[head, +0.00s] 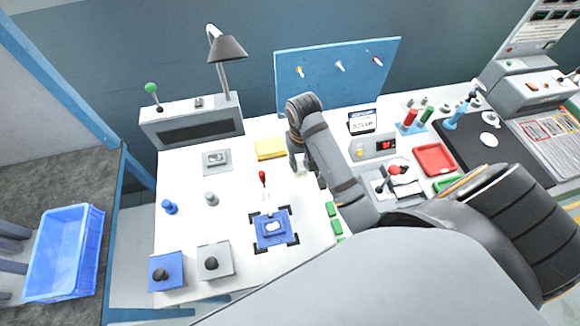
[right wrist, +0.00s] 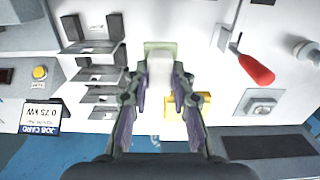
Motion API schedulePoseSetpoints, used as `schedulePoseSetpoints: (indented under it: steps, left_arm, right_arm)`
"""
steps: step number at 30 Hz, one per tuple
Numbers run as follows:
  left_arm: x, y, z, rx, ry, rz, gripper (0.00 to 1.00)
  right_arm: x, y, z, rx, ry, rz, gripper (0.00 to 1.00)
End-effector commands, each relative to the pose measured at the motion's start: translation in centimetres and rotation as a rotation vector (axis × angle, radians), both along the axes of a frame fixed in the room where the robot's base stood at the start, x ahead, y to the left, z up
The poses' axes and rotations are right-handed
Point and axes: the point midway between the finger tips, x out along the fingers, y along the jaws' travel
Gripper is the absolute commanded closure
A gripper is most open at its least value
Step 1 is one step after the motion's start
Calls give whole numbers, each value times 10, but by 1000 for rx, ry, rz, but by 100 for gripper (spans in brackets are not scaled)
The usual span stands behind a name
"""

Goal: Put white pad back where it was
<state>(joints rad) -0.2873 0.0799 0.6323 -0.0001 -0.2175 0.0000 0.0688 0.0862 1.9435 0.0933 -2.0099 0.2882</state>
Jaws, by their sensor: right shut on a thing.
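My right gripper (head: 303,172) reaches down over the middle of the white bench, just right of the yellow pad (head: 270,148). In the right wrist view, its two fingers (right wrist: 160,95) are closed around a pale, whitish block, which I take to be the white pad (right wrist: 160,72). My left gripper is not in view.
Green blocks (head: 331,209) stand in a row at lower right. A blue fixture (head: 271,228) sits nearer the front. The job card (head: 362,121) and a display box (head: 373,147) stand to the right.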

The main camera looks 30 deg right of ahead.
Motion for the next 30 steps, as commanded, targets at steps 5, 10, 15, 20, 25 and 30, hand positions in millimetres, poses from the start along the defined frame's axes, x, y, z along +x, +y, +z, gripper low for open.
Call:
schedulePoseSetpoints:
  steps: [5,10,15,20,25,30]
  left_arm:
    - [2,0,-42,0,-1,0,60]
    - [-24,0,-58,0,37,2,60]
    - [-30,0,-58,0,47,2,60]
    - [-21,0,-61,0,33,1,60]
    - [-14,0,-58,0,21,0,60]
    - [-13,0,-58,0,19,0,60]
  right_arm:
    - [25,2,-37,2,-1,1,100]
    - [41,3,-50,1,0,1,100]
    - [48,4,-55,1,0,0,100]
    - [54,5,-64,1,2,1,100]
    - [53,5,-89,2,3,1,100]
    - [53,4,-92,1,0,1,100]
